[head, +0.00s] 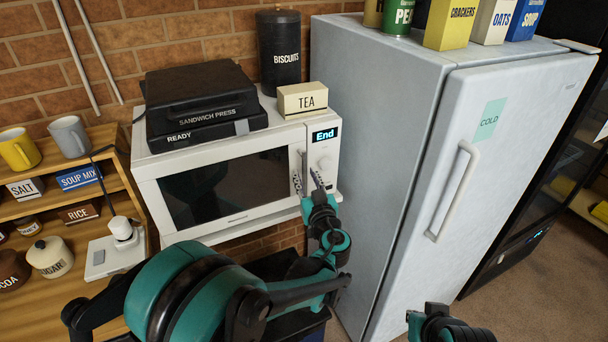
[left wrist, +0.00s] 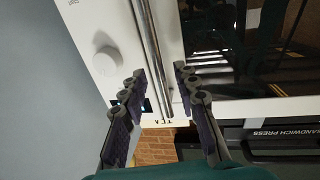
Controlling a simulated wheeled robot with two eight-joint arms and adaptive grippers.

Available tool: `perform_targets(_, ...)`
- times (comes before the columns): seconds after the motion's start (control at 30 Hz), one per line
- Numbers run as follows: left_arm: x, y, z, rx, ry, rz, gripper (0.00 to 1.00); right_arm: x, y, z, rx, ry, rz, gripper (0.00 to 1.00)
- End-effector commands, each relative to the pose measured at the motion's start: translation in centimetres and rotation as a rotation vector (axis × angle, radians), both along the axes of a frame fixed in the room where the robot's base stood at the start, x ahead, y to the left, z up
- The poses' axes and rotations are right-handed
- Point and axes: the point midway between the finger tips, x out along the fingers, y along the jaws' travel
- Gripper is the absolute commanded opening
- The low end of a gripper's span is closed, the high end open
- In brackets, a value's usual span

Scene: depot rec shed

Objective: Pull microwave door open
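The white microwave (head: 215,166) stands on the left of the fridge, and its dark-windowed door (head: 228,190) looks shut. Its display reads "End", with a knob (head: 324,163) below. The upright metal door handle (head: 304,162) sits at the door's right edge; it also shows in the left wrist view (left wrist: 153,45) as a long bar. My left gripper (head: 308,182) is at the handle. In the left wrist view my left gripper (left wrist: 160,72) is open, with one finger on each side of the bar and gaps visible. A part of my right arm shows at the bottom right; its fingers are hidden.
Sandwich press (head: 200,95) and tea box (head: 302,99) are on top of the microwave. A biscuits canister (head: 279,50) stands behind. The fridge (head: 490,150) stands close on the right. A wooden shelf (head: 60,285) with jars and mugs is on the left.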

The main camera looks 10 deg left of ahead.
Motion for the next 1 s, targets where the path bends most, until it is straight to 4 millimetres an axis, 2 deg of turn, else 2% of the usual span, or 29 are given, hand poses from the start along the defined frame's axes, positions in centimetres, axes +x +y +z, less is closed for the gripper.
perform_targets(0.2,2.1,0.9,0.0,0.000,0.001,0.001,0.30,0.0,0.0,-0.7,0.000,0.000,0.000,0.00)
perform_targets(0.5,2.4,1.0,0.1,0.001,0.001,-0.001,0.30,0.0,0.0,-0.6,0.000,0.000,0.000,0.00)
perform_targets(0.6,2.4,1.0,0.0,0.001,0.001,0.000,0.04,0.0,0.0,-0.6,0.000,0.000,0.000,0.00)
perform_targets(0.63,2.4,1.0,0.0,0.001,0.001,0.000,0.00,0.0,0.0,-0.6,0.000,0.000,0.000,0.00)
perform_targets(1.0,2.2,0.9,0.1,0.000,0.001,-0.004,0.00,0.0,0.0,-0.6,0.000,0.000,0.000,0.00)
